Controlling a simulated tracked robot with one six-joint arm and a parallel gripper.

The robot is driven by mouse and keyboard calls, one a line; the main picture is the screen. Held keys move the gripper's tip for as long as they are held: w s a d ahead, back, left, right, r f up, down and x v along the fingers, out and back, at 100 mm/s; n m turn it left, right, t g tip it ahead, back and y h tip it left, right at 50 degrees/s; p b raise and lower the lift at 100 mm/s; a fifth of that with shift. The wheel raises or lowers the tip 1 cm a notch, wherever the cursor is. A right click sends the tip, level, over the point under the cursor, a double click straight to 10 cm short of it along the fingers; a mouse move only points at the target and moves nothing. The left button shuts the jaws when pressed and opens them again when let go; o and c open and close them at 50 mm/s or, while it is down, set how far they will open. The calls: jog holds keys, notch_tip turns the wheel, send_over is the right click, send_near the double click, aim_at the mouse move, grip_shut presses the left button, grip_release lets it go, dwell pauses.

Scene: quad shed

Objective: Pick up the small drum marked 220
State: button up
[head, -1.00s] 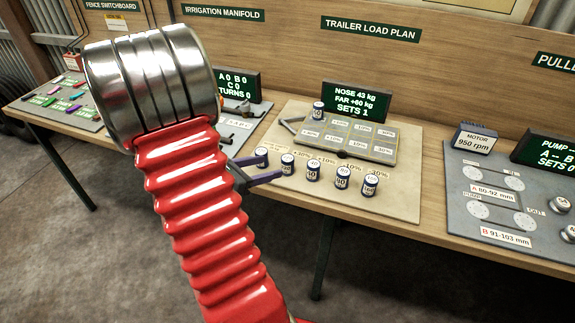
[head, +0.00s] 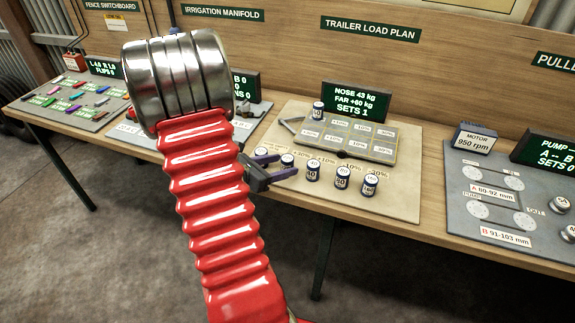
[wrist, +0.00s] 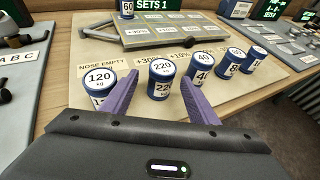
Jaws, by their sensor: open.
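The small drum marked 220 (wrist: 162,75) is blue and white and stands upright on the beige board. In the wrist view it sits between the two purple fingers of my gripper (wrist: 157,98), which is open and empty. The left finger is close to its left side; I cannot tell if they touch. In the head view the 220 drum (head: 287,160) is partly hidden by my gripper (head: 281,164). The drum marked 120 (wrist: 99,88) stands outside the left finger.
Drums marked 40 (wrist: 201,68), 80 (wrist: 232,62) and another (wrist: 254,58) stand to the right in a row. The board's front strip (head: 400,205) is clear.

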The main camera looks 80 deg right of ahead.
aim_at(282, 166)
jog(key=shift+x, duration=1.55)
jog(key=shift+a, duration=0.1)
jog(key=c, duration=1.2)
jog(key=shift+r, duration=5)
